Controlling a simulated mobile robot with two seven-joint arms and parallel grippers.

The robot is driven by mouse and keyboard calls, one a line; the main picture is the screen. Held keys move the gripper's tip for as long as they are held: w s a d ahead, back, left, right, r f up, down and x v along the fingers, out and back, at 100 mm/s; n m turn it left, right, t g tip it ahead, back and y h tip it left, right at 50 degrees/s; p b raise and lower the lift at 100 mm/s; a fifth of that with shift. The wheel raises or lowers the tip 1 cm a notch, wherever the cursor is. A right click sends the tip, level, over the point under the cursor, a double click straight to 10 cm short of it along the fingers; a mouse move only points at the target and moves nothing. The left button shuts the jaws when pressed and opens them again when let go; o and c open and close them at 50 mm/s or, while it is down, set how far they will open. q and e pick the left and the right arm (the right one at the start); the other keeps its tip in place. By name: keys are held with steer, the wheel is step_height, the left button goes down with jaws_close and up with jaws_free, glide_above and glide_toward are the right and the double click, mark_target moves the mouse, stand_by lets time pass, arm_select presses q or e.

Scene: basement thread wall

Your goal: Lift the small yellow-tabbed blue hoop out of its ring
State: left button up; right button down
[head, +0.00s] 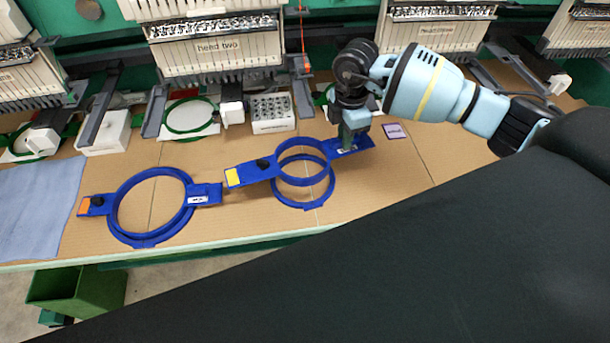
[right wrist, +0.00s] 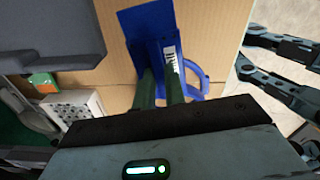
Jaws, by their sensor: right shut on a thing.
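The small blue hoop (head: 302,149) has a yellow tab (head: 233,178) at its left end and a dark screw beside it. My right gripper (head: 350,139) is shut on the labelled blue tab at the hoop's right end. The hoop appears raised and offset above its blue outer ring (head: 305,203), which lies on the table. In the right wrist view, the two green fingers (right wrist: 161,88) hold the blue bracket (right wrist: 150,37) near its white label. Part of a blue ring shows beside them.
A larger blue hoop with an orange tab (head: 117,205) lies left on the cardboard-coloured table (head: 237,222). Embroidery heads (head: 215,50) stand behind. A white bobbin tray (head: 272,114), green hoop (head: 190,116) and purple patch (head: 395,131) lie nearby. A green bin (head: 80,291) stands below the front edge.

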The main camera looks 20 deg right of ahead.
steer(key=shift+r, duration=1.35)
arm_select(q)
steer(key=shift+w+r, duration=0.5)
steer(key=shift+r, duration=0.15)
arm_select(e)
steer(key=shift+f, duration=0.1)
